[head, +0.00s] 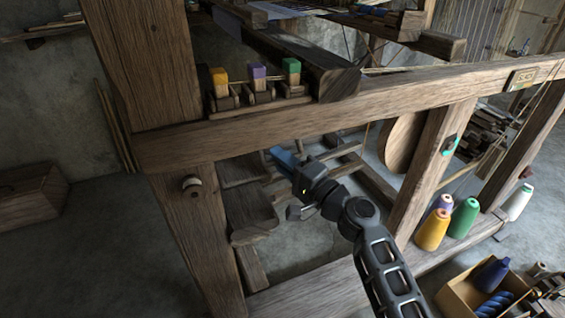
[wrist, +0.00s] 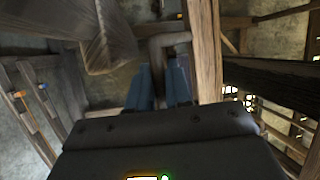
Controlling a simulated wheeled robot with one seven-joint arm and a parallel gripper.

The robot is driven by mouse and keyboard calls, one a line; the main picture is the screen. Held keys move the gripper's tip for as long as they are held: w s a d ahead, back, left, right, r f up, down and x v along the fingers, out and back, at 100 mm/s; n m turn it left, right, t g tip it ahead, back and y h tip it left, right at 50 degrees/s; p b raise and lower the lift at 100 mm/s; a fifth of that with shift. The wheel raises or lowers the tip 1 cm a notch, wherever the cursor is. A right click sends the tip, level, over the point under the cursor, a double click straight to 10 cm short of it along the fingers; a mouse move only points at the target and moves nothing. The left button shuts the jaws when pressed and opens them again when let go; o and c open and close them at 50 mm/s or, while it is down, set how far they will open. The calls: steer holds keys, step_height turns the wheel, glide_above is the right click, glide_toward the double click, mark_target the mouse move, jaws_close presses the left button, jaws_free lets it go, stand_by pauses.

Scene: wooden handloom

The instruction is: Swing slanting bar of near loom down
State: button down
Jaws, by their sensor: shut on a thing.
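The near loom's heavy wooden frame (head: 300,110) fills the middle of the head view. My gripper (head: 283,158) reaches in below its long side beam, with blue fingers pointing away to the left. In the wrist view the two blue fingers (wrist: 162,88) stand on either side of a wooden bar (wrist: 158,52) and are shut on it. The bar has a short crosspiece near the fingertips. In the head view the gripper and fingers hide the grip, so the bar's full length and slant cannot be told.
Wooden pedals (head: 252,212) lie low, left of my gripper. Yellow, purple and green pegs (head: 258,76) stand on the beam. A post (head: 432,165) rises right of my arm. Thread cones (head: 463,217) and a cardboard box (head: 460,292) are at right.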

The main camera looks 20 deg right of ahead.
steer(key=shift+a+f+m+t+b, duration=0.15)
steer(key=shift+f+m+b, duration=0.15)
steer(key=shift+f+b, duration=0.3)
steer(key=shift+a+f+m+t+b, duration=0.15)
steer(key=shift+f+m+b, duration=0.2)
steer(key=shift+b, duration=0.45)
steer(key=shift+f, duration=0.1)
steer(key=c, duration=1.1)
jaws_free()
steer(key=shift+v, duration=3.9)
